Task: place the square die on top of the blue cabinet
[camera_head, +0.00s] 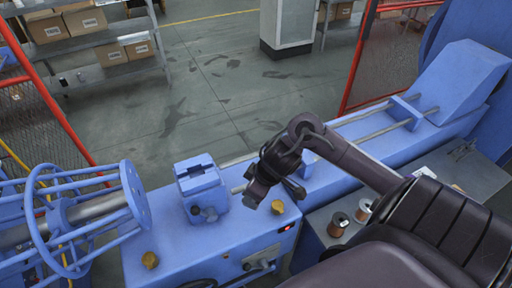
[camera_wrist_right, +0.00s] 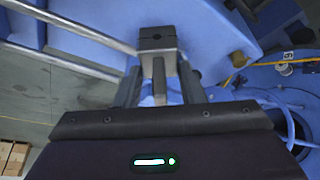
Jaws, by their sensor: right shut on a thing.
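My right gripper (camera_head: 256,192) hangs above the blue machine, just right of the blue die-holder block. In the right wrist view its fingers (camera_wrist_right: 158,72) are shut on the square die (camera_wrist_right: 158,40), a small dark grey block with a seam and a small hole. I cannot make out the die in the head view, where the gripper covers it. My left gripper is not in view.
The blue holder block (camera_head: 202,188) stands on the body beside my gripper. A blue spoked cage (camera_head: 85,215) is at left. Metal rods (camera_head: 375,122) run to the right. Copper spools (camera_head: 339,224) sit on a grey surface. Red-framed fences stand behind, with open floor between.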

